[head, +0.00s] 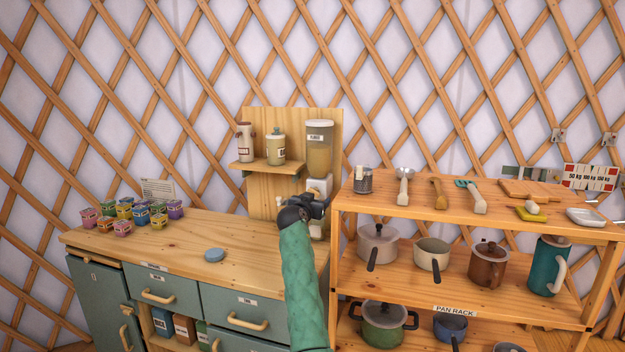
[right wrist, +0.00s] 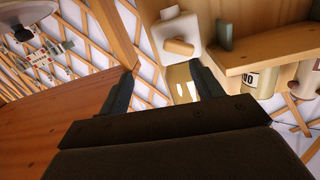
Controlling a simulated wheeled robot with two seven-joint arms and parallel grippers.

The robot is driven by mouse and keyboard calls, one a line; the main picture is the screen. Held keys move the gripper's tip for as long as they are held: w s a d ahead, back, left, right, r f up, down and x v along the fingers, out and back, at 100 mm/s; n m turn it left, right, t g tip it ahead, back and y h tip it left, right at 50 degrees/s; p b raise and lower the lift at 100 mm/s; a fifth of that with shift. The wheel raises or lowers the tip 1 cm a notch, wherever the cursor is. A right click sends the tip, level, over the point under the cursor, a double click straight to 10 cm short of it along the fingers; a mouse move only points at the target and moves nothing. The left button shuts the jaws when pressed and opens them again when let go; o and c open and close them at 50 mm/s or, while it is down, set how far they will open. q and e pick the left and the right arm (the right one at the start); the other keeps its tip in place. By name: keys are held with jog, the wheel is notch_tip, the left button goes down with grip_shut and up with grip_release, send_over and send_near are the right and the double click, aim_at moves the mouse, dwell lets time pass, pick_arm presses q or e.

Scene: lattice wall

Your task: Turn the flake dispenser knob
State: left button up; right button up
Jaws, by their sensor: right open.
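The flake dispenser (head: 319,150) stands against a wooden back panel, with a clear hopper of tan flakes above a white body. In the right wrist view its white body (right wrist: 190,27) carries a tan knob (right wrist: 178,47). My right gripper (head: 317,207) is in front of the dispenser's lower part and hides some of it. In the right wrist view, the right gripper (right wrist: 162,83) is open, with nothing between its fingers. The knob shows beyond the fingertips, apart from them. My left gripper is not in view.
A small shelf (head: 262,168) left of the dispenser holds two canisters. The counter (head: 180,250) carries several small colored tubs (head: 125,212) and a blue disc (head: 214,255). The pan rack (head: 480,220) with utensils and pots stands close on the right.

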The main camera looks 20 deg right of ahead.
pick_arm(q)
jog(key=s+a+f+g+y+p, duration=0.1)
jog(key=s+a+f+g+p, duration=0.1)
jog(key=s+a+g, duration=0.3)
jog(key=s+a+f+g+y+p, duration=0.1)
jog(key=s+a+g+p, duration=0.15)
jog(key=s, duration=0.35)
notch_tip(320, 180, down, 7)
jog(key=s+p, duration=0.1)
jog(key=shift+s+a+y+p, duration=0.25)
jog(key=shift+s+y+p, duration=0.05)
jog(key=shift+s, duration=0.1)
pick_arm(e)
jog(key=w+n, duration=0.3)
jog(key=n, duration=1.2)
jog(key=w+d+n+t, duration=0.1)
jog(key=w+n, duration=0.3)
jog(key=n, duration=1.2)
jog(key=shift+f, duration=0.4)
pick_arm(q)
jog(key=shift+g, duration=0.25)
pick_arm(e)
jog(key=shift+d, duration=0.1)
jog(key=shift+c, duration=0.4)
jog(key=c, duration=0.9)
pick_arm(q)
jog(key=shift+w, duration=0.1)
